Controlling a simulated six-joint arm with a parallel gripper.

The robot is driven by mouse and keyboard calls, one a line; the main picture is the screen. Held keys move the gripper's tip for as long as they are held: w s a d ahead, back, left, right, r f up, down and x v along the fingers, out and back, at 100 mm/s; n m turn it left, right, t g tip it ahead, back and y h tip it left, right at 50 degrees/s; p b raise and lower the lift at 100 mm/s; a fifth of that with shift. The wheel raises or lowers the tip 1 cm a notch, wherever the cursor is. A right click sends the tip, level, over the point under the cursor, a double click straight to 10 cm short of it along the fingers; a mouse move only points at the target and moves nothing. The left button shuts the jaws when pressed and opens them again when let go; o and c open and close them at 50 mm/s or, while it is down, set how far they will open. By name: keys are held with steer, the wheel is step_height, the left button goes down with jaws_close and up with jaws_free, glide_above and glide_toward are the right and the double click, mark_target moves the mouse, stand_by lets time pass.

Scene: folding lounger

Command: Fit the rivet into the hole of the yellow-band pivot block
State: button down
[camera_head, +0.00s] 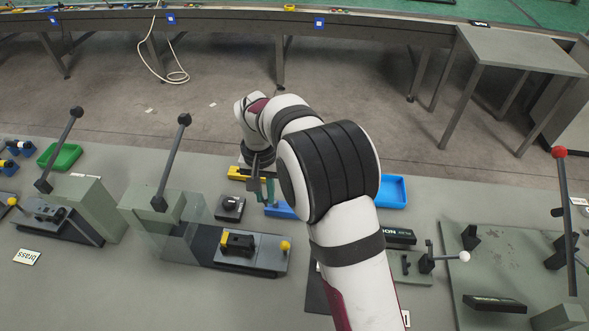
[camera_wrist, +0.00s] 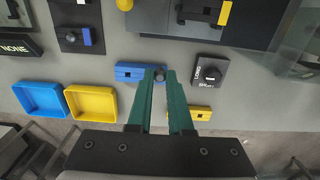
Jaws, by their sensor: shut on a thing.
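My gripper (camera_wrist: 160,78) has green fingers shut on a small grey rivet (camera_wrist: 159,74), whose round end shows between the fingertips. In the wrist view they overlap the right end of a blue block (camera_wrist: 130,71); the height between them is unclear. In the head view my gripper (camera_head: 263,190) is partly hidden by my arm. The yellow-band pivot block (camera_wrist: 207,11) is dark with a yellow end and sits in a fixture at the top of the wrist view, apart from my gripper. In the head view the block (camera_head: 238,243) sits left of my arm. Its hole is not clear.
A clear guard (camera_head: 168,237) and a lever (camera_head: 172,160) stand left of the pivot block's fixture. A black labelled box (camera_wrist: 208,75) and a yellow block (camera_wrist: 197,113) lie near my fingers. Blue (camera_wrist: 20,88) and yellow (camera_wrist: 75,95) trays are left.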

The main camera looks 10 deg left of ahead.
steer(key=s+a+r, duration=0.3)
steer(key=s+a, duration=0.3)
steer(key=s, duration=0.2)
steer(key=shift+r, duration=0.35)
steer(key=shift+f, duration=0.1)
steer(key=shift+f, duration=2.8)
steer(key=shift+f, duration=0.35)
steer(key=shift+f, duration=0.25)
steer(key=shift+f, duration=0.9)
steer(key=c, duration=0.8)
jaws_free()
